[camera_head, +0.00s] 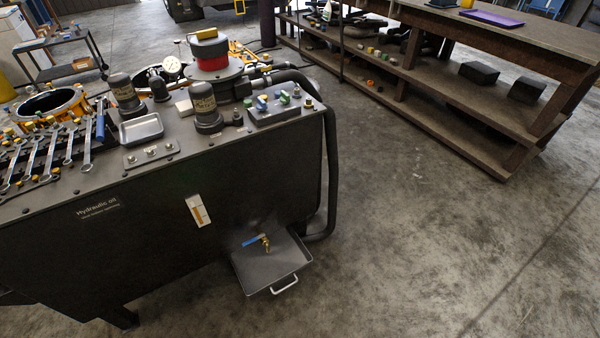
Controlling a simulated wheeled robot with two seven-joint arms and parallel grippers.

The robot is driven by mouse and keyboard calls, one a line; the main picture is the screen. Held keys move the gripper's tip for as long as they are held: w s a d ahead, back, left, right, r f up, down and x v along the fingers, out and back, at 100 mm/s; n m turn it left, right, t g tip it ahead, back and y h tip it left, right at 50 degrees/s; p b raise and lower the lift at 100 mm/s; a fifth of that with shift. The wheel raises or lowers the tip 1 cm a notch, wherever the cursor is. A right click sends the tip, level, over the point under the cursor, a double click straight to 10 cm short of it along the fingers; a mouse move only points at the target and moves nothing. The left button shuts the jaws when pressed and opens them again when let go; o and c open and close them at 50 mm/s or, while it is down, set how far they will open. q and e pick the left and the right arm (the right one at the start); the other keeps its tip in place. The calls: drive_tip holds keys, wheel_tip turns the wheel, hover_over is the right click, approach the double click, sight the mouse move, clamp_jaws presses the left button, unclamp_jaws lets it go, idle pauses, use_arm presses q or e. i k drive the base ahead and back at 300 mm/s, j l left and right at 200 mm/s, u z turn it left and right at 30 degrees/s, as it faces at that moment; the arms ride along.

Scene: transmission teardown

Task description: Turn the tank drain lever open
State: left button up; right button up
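The drain lever (253,240) is a small blue handle on a brass valve (265,243) low on the front of the dark hydraulic oil tank (150,228). The lever points to the left, roughly level. A grey drip tray (262,272) with a pale handle is below the valve. The tank's front has a "Hydraulic oil" label (98,208) and a white and yellow level gauge (198,211). Neither of my grippers shows in the head view.
The tank top holds several wrenches (62,147), a small metal tray (141,129), filter housings and a red-capped part (208,48). A black hose (330,175) runs down the tank's right side. A wooden shelf bench (450,70) stands at the back right. The floor (420,240) between is clear.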

sight(255, 238)
drive_tip(key=i+u, duration=0.15)
drive_tip(key=u, duration=0.2)
drive_tip(key=i+j+u, duration=0.1)
drive_tip(key=u, duration=0.25)
drive_tip(key=i+l, duration=0.05)
drive_tip(key=i, duration=0.05)
